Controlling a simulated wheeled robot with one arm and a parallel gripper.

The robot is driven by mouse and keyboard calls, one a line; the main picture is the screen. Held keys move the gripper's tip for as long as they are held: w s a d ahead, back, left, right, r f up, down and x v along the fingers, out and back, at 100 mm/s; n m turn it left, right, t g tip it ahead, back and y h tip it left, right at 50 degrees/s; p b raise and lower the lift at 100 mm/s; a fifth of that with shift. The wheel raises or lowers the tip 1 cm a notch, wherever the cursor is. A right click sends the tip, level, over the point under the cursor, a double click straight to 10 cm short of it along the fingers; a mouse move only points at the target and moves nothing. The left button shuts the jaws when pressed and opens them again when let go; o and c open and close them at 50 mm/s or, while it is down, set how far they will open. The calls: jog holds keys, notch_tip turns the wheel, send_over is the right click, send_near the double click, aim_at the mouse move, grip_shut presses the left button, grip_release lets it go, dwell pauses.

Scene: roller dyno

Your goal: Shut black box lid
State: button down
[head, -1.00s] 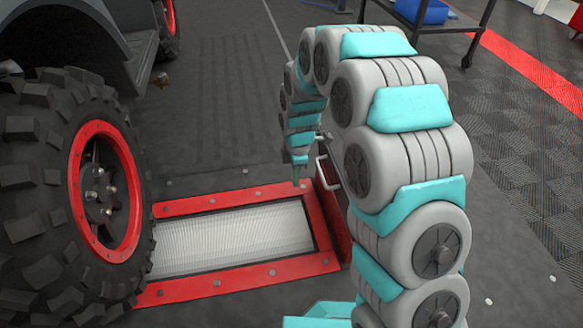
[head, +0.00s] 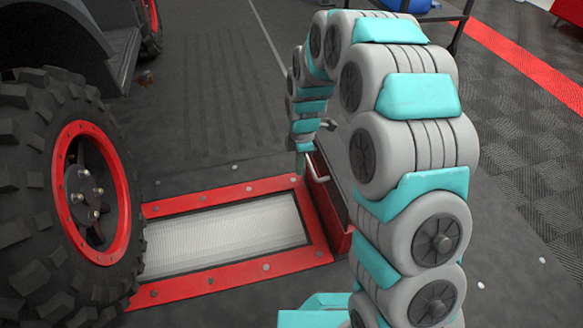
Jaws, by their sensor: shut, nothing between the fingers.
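No plainly black box shows. Behind my arm stands a box with red sides (head: 324,212), a dark upper surface (head: 340,178) and a light metal handle (head: 317,168) on its left side. My arm hides much of it, and I cannot tell whether its lid is open or shut. My gripper (head: 301,163) is shut and empty, pointing down just left of the handle, near the box's far left corner. I cannot tell whether it touches the box.
A red-framed roller plate (head: 225,238) lies in the floor left of the box. A vehicle's large black tyre with a red rim (head: 68,195) stands at the left. A dark cart (head: 462,22) with a blue object (head: 408,5) is at the back right.

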jog(key=shift+d+r, duration=0.15)
jog(key=shift+d, duration=0.05)
jog(key=shift+w+d+r+y, duration=0.2)
jog(key=shift+d+r+y, duration=0.05)
jog(key=shift+d+y, duration=0.35)
jog(key=shift+w+d+r+p, duration=0.1)
jog(key=shift+d+r+p, duration=0.1)
jog(key=shift+d+p, duration=0.15)
